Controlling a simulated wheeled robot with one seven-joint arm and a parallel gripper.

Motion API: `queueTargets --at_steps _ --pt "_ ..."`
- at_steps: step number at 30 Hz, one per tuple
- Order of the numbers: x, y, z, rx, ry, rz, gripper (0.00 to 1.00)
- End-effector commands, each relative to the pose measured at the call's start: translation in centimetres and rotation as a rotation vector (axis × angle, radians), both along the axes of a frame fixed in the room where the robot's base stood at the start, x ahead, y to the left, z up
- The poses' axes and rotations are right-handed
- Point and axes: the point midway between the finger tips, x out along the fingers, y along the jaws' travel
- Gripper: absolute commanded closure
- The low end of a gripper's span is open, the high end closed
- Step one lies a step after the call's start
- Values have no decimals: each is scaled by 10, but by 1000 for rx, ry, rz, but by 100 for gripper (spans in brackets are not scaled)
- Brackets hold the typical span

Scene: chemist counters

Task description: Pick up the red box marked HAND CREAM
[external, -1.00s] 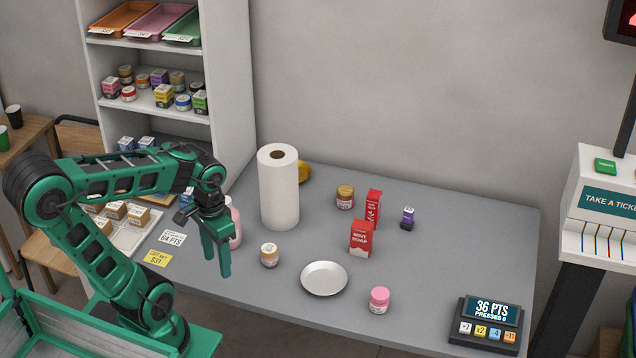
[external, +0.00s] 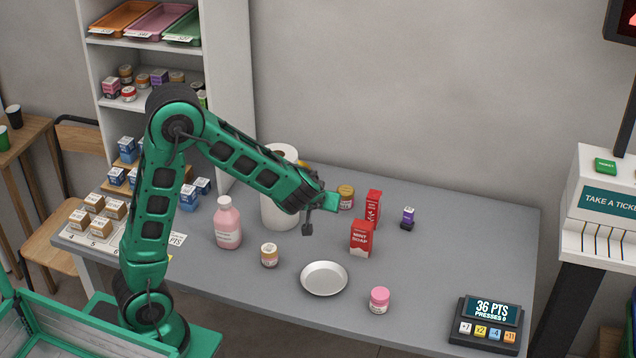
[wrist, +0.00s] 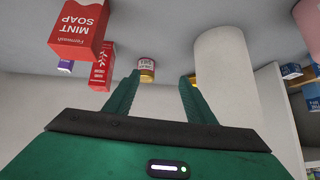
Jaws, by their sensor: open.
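The narrow red box (external: 373,207) stands upright on the grey counter, partly behind a wider red box marked MINT SOAP (external: 361,239). In the upside-down wrist view the narrow box (wrist: 102,68) shows beside the mint soap box (wrist: 80,30); its white lettering is small but appears to read HAND CREAM. My gripper (external: 330,203) is above the counter, left of both red boxes, and points to the right. In the wrist view its two fingers (wrist: 158,80) are apart and empty. The narrow box lies outside them, left of the left finger.
A gold-lidded jar (external: 345,197) stands behind my gripper and shows between the fingers in the wrist view. A paper roll (external: 279,212) is close by on the left. A plate (external: 324,279), a pink jar (external: 379,300) and a small purple box (external: 408,216) stand apart.

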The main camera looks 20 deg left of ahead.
Motion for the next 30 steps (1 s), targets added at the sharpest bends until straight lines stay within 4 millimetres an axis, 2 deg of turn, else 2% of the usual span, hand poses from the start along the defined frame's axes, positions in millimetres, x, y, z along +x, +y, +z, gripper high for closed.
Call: queueTargets --at_steps 1,6,12,15,20,30 --pt "9 -18 -6 -1 -49 -5 50" --pt "36 -70 -8 -27 -241 -23 50" --pt "45 -110 -6 -54 -375 -62 50" --pt "47 -118 -6 -61 -401 -70 50" --pt "56 -120 -9 -64 -411 -71 50" --pt "97 -119 -25 -63 -409 -70 50"
